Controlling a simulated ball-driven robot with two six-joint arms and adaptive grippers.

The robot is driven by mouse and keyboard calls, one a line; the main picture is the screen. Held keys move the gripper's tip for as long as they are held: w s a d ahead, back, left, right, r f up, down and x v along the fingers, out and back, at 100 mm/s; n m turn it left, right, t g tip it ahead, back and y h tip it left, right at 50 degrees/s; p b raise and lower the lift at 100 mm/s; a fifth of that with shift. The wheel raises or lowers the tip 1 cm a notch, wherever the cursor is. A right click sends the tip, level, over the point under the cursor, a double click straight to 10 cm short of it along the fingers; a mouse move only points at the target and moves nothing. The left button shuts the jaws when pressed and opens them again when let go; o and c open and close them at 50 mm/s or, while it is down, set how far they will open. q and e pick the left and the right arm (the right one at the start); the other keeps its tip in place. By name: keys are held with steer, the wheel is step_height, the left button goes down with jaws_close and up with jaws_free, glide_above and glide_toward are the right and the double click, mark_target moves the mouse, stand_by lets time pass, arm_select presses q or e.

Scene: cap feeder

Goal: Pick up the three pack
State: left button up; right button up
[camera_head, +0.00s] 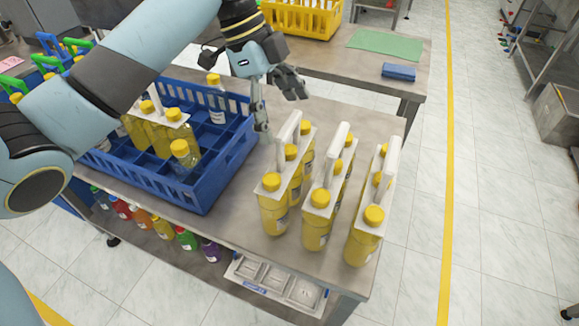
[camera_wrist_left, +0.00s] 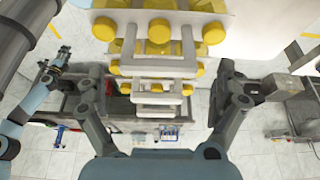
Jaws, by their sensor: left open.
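Three three-packs stand upright in a row on the metal table, each with yellow-capped bottles under a white handle carrier: a left pack (camera_head: 272,205), a middle pack (camera_head: 317,225) and a right pack (camera_head: 364,240). My left gripper (camera_head: 278,108) is open and empty, above and behind the left pack, apart from its handle. In the left wrist view, open fingers (camera_wrist_left: 160,78) frame several white handles and yellow caps (camera_wrist_left: 158,30). A light-blue arm with a small dark end (camera_wrist_left: 52,66) shows at the left there; it may be my right gripper, too small to read.
A blue crate (camera_head: 205,192) left of the packs holds another pack and loose bottles. Coloured bottles (camera_head: 160,226) stand on the lower shelf. Behind are a table with a yellow crate (camera_head: 300,18), a green mat (camera_head: 385,45) and a blue cloth (camera_head: 398,71).

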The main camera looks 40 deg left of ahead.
mark_target(286, 122)
arm_select(q)
steer(key=x, duration=0.3)
steer(key=shift+d+f, duration=0.2)
steer(key=shift+f, duration=0.05)
steer(key=shift+c, duration=0.3)
steer(key=c, duration=1.4)
